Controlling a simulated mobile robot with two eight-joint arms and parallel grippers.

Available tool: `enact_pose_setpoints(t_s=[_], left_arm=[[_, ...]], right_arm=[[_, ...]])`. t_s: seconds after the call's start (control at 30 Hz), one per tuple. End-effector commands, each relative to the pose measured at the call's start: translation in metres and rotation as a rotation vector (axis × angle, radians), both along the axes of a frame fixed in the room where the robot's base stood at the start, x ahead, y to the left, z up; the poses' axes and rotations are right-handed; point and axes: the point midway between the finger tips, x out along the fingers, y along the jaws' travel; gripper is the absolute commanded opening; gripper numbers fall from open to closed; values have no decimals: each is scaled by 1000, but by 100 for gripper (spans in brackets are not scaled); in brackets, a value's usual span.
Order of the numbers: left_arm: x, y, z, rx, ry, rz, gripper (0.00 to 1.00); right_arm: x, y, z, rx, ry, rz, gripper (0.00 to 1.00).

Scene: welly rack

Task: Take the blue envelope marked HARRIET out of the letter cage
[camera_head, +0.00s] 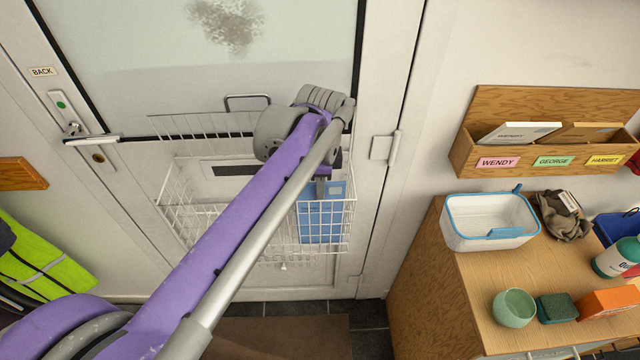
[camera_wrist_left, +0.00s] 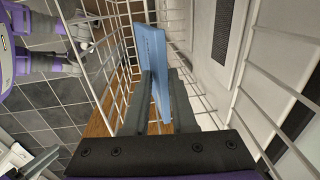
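The blue envelope (camera_head: 322,222) stands in the right part of the white wire letter cage (camera_head: 180,212) on the door. My left gripper (camera_head: 324,186) reaches down at the envelope's top from above the cage. In the left wrist view its two dark fingers (camera_wrist_left: 160,95) lie on either side of the envelope, with a narrow gap between them. The arm hides part of the cage.
The cage wires (camera_wrist_left: 112,62) are close around the fingers. A door handle (camera_head: 90,139) is at the left. A wooden letter rack (camera_head: 545,150) labelled WENDY, GEORGE and HARRIET hangs at the right, above a cabinet with a white tub (camera_head: 488,220), a green cup (camera_head: 513,308) and other items.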

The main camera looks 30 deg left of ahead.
Motion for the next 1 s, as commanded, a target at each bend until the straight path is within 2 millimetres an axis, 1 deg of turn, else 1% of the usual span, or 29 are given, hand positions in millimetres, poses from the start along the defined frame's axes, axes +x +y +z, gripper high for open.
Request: enact_pose_setpoints(t_s=[0.27, 0.37, 1.0], left_arm=[[3, 3, 5, 6, -10, 1, 0], [3, 3, 13, 6, -10, 1, 0], [2, 2, 77, 5, -8, 1, 0]], right_arm=[[0, 0, 3, 0, -1, 0, 47], [1, 0, 10, 0, -3, 0, 47], [12, 0, 63, 0, -25, 0, 47]])
